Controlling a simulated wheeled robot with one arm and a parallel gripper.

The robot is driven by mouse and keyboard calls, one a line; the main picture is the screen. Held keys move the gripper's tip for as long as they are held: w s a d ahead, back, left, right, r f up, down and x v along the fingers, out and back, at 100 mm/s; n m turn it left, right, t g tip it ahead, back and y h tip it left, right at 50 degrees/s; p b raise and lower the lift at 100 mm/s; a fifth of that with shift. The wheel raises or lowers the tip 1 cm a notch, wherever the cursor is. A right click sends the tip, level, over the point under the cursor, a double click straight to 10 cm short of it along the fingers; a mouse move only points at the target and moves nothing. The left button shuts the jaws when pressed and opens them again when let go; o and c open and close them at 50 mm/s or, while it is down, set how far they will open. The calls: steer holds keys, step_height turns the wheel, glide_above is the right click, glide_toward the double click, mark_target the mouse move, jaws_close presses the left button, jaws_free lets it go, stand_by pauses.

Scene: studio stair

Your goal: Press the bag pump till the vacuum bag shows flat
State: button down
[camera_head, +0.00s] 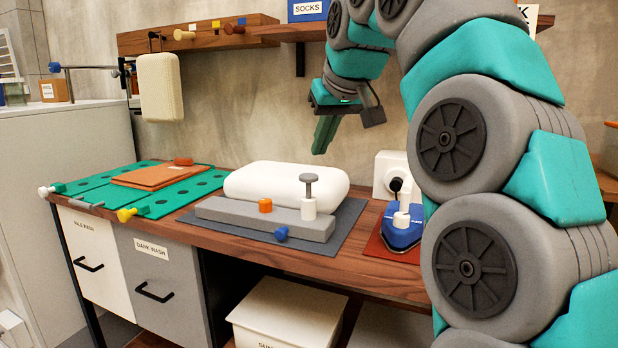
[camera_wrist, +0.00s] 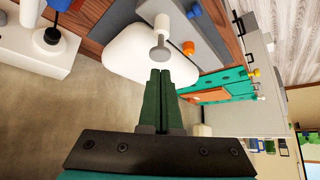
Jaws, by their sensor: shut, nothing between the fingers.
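The vacuum bag (camera_head: 275,180) is a white, rounded, puffed-up pillow shape on a dark grey mat (camera_head: 350,213). In front of it lies a grey bar (camera_head: 228,212) with an orange knob, a blue knob and the bag pump (camera_head: 309,195). The pump is a white cylinder with a grey plunger whose flat head stands raised. My gripper (camera_head: 324,135) is shut and empty, in the air above and behind the pump and bag. In the wrist view, the green fingers (camera_wrist: 159,80) are together, with the plunger head (camera_wrist: 160,53) just beyond their tips and the bag (camera_wrist: 130,50) behind.
A blue iron (camera_head: 402,230) stands on a red mat at the right, by a white box (camera_head: 390,175) on the wall. A green board (camera_head: 175,203) with an orange folded piece (camera_head: 153,176) lies at the left. A shelf (camera_head: 215,36) and a hanging cream block (camera_head: 160,88) are above.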

steer(key=b, duration=0.3)
glide_above(310, 190)
steer(key=s, duration=0.2)
steer(key=shift+w+d+f, duration=0.1)
steer(key=shift+d+f, duration=0.1)
steer(key=shift+f, duration=1.05)
steer(key=shift+w+d+f, duration=0.1)
steer(key=shift+d+f, duration=0.05)
steer(key=shift+f, duration=1.05)
steer(key=shift+f, duration=0.1)
step_height(310, 190, down, 4)
steer(key=b, duration=0.2)
steer(key=shift+s+b, duration=0.1)
steer(key=shift+b, duration=0.2)
steer(key=shift+r, duration=0.35)
steer(key=shift+s+d+r, duration=0.25)
steer(key=shift+s+d, duration=0.1)
steer(key=shift+s, duration=0.3)
steer(key=shift+s+d+r, duration=0.2)
steer(key=shift+s+d, duration=0.1)
steer(key=shift+s, duration=0.35)
steer(key=p+v, duration=0.1)
steer(key=v, duration=0.7)
steer(key=shift+f, duration=0.1)
